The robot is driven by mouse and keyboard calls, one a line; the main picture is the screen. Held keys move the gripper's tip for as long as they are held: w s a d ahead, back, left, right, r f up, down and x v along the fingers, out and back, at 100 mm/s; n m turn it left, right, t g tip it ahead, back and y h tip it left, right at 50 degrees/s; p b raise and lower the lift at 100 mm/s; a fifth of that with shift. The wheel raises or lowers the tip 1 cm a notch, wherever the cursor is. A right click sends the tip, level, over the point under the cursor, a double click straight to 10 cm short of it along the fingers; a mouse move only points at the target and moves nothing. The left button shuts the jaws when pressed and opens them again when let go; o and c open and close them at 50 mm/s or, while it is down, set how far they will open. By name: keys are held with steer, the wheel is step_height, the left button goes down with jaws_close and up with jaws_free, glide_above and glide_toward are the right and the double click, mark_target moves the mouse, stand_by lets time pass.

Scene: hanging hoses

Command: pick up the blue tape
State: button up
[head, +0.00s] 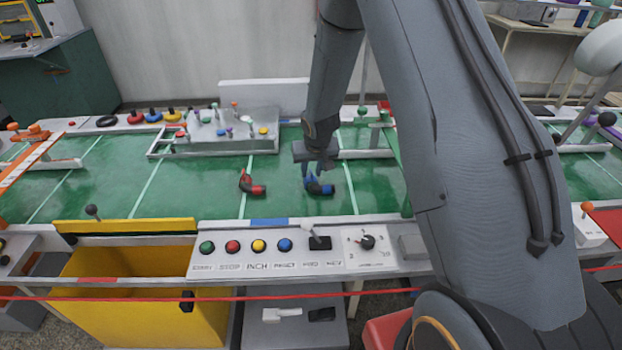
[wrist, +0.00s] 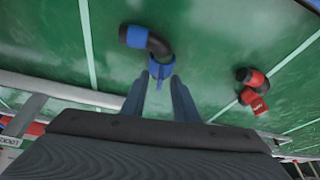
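A short, bent black hose piece (head: 318,187) with blue tape on both ends lies on the green belt, below my gripper in the head view. In the wrist view, one blue tape band (wrist: 136,36) is at the far left end. The other blue tape (wrist: 160,68) shows at the tips of my fingers. My gripper (wrist: 159,77) is open, with its two fingers apart and pointing at the hose's near end. In the head view my gripper (head: 318,166) hangs just above and behind the hose. I cannot tell whether the fingers touch it.
A similar bent hose with red tape (head: 252,186) lies to the left on the belt. A grey fixture with coloured knobs (head: 232,128) stands at the back. A button panel (head: 285,250) and yellow bin (head: 140,295) are at the front. The belt's left part is clear.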

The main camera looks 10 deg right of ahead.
jaws_close()
steer(key=shift+r, duration=0.1)
step_height(320, 180, up, 10)
stand_by(0.8)
stand_by(0.8)
